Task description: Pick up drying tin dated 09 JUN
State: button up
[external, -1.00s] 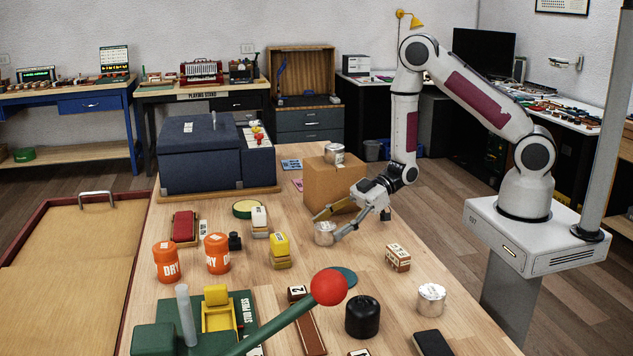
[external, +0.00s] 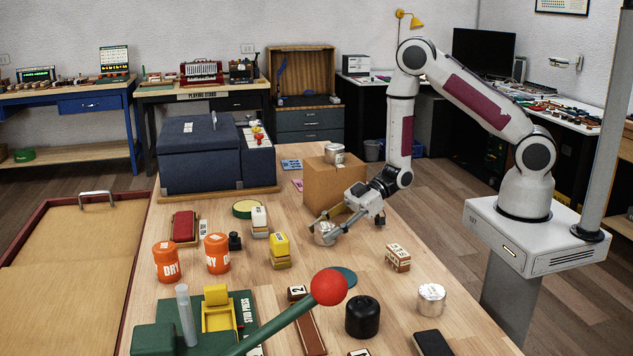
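Three small silver tins are in view, and no date can be read on any of them. One tin (external: 323,233) stands on the wooden table between my gripper's fingers, partly covered by them. Another tin (external: 334,150) sits on top of a cardboard box, and a third tin (external: 431,297) stands at the front right. My gripper (external: 321,231) is low and tilted, with one finger on each side of the first tin. Whether the fingers press on it cannot be made out.
The cardboard box (external: 328,184) stands close behind my gripper. A stamped block (external: 397,257) and a black knob-shaped object (external: 362,317) lie to the front right. A red-knobbed lever (external: 328,287) rises in front. Yellow stampers (external: 279,249) and orange DRY jars (external: 217,252) are at left.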

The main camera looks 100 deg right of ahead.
aim_at(325, 226)
jog(key=shift+r, duration=0.1)
dwell(0.3)
jog(key=shift+r, duration=4.9)
jog(key=shift+a, duration=0.15)
